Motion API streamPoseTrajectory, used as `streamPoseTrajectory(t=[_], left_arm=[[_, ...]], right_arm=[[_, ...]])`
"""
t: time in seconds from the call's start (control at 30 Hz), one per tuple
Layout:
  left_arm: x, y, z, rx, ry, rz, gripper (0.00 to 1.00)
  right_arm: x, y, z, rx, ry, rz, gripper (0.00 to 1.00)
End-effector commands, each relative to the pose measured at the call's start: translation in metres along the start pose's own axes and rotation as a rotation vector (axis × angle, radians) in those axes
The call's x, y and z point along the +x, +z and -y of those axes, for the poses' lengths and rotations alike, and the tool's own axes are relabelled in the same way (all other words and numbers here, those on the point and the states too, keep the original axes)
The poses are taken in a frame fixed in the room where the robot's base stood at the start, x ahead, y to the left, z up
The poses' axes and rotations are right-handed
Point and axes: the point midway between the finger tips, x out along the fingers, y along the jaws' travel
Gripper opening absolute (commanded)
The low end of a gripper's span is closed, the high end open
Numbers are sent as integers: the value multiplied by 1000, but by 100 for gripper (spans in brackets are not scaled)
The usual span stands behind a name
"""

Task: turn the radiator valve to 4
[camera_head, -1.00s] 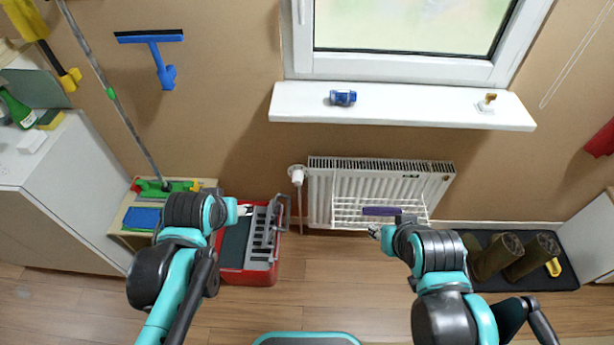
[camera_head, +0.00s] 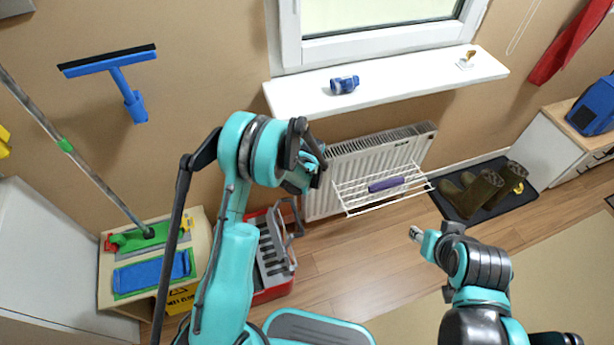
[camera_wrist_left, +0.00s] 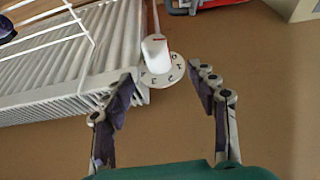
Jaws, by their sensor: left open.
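The radiator valve is a white knob (camera_wrist_left: 154,50) on a pale round dial (camera_wrist_left: 165,74) with dark marks, beside the end of the radiator (camera_wrist_left: 75,60) in the left wrist view. Which mark the knob points to is too small to tell. My left gripper (camera_wrist_left: 165,84) is open, its two fingers apart with the valve ahead between them, apparently not touching it. In the head view my left arm hides the valve, and my left gripper (camera_head: 314,168) is by the radiator's left end. My right gripper (camera_head: 415,233) is over the floor, too small to read.
A white drying rack (camera_head: 352,206) holding a purple item (camera_head: 386,184) hangs on the radiator's front. The window sill (camera_head: 400,88) is above it. A red toolbox (camera_head: 272,292) stands below my left arm. Boots (camera_head: 480,192) are on a mat at right.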

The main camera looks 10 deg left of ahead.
Motion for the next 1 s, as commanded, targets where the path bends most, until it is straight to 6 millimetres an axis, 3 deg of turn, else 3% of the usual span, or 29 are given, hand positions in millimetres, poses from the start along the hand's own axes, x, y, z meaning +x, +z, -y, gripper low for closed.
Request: streamPoseTrajectory(t=[0.6,1.0], left_arm=[[86,5,1,-14,-9,2,58],[93,4,1,-13,-9,2,56]], right_arm=[[24,17,0,0,0,0,40],[26,18,0,0,0,0,40]])
